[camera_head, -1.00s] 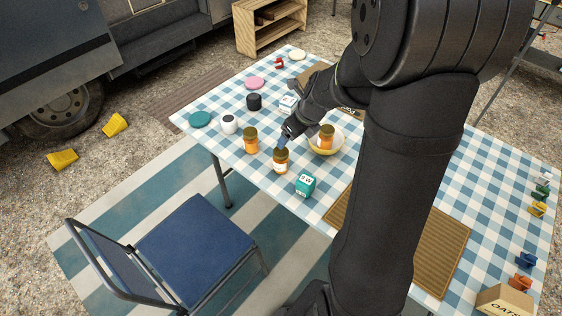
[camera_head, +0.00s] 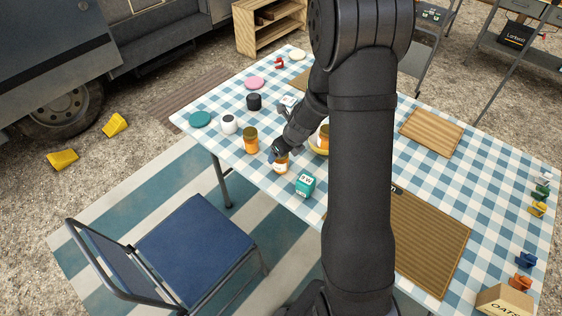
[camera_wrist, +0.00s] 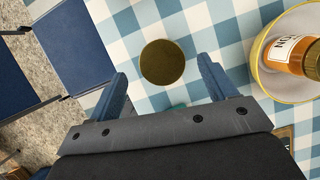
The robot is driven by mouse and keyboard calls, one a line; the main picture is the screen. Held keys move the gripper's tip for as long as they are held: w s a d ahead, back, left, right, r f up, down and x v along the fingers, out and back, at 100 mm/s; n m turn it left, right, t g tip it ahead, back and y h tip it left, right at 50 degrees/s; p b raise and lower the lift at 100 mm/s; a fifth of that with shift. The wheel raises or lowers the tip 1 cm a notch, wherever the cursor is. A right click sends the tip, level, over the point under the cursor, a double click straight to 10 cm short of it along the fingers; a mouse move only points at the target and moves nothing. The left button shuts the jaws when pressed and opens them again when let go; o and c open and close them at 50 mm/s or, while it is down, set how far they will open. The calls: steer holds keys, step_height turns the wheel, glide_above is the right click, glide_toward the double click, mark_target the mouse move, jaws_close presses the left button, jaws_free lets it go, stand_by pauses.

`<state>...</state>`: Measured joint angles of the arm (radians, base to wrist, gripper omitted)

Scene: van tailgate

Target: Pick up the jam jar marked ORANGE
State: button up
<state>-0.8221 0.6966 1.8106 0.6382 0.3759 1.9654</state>
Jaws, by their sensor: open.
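A jam jar (camera_head: 281,166) with a dark gold lid and orange contents stands upright near the table's front edge. Its label is too small to read. My gripper (camera_head: 277,153) is open right at this jar, partly covering its top. In the wrist view the round lid (camera_wrist: 162,60) lies between and slightly beyond my two blue fingers (camera_wrist: 163,72), with space on both sides. A second similar jar (camera_head: 250,141) stands to the left. A third jar (camera_wrist: 288,54) lies tilted in a bowl; its label shows only partly, and my arm hides part of it in the head view.
The yellow-rimmed bowl (camera_wrist: 258,72) is close on the right. A teal box (camera_head: 305,186) stands just in front of the jar.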

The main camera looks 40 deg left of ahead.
steer(key=shift+w+x, duration=0.2)
steer(key=shift+x, duration=2.4)
steer(key=shift+a+r, duration=0.1)
steer(key=shift+a, duration=0.1)
steer(key=c, duration=1.2)
steer(key=shift+c, duration=0.2)
